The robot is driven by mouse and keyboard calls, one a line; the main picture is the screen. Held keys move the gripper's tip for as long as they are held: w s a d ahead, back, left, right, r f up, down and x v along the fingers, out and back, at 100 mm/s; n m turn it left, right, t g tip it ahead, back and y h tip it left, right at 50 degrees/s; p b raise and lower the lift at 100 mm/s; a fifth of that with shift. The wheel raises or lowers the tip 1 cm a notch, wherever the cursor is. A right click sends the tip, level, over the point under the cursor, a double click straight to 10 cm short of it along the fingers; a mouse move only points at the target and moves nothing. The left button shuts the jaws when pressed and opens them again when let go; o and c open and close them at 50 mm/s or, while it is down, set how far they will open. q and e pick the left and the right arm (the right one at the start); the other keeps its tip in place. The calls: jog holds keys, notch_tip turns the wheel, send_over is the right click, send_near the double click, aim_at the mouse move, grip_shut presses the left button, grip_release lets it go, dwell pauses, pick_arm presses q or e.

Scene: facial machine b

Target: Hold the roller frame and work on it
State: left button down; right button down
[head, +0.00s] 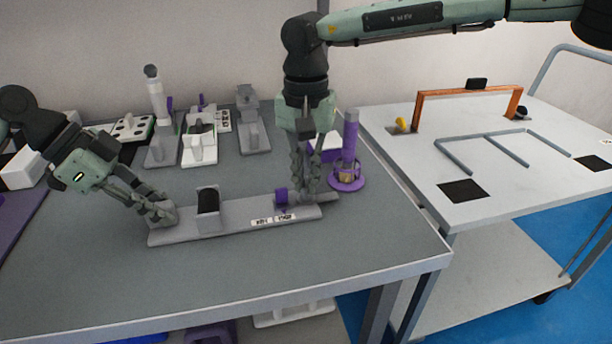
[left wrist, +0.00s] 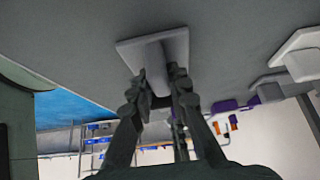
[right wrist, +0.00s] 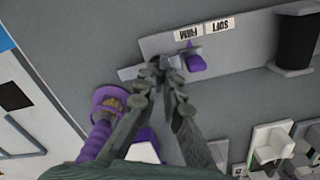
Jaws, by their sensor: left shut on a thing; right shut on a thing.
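The roller frame (head: 235,229) is a long light-grey base on the table, with a black roller (head: 208,199) on an upright block, a purple slider (head: 281,195) and two white labels reading FIRM and SOFT. My left gripper (head: 162,214) is shut on a grey block at the frame's left end; this block (left wrist: 172,45) shows between the fingers in the left wrist view. My right gripper (head: 309,196) points down at the frame's right end, just right of the purple slider. In the right wrist view its fingertips (right wrist: 166,72) are close together on a grey part, mostly hidden.
A purple post on a round base (head: 347,180) stands close right of my right gripper. Several grey and white devices (head: 199,148) stand along the back. A white side table (head: 510,165) with an orange arch is at right. The table front is clear.

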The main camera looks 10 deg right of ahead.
jog(key=m, duration=1.5)
jog(key=shift+m, duration=0.3)
jog(key=m, duration=1.4)
jog(key=shift+m, duration=0.4)
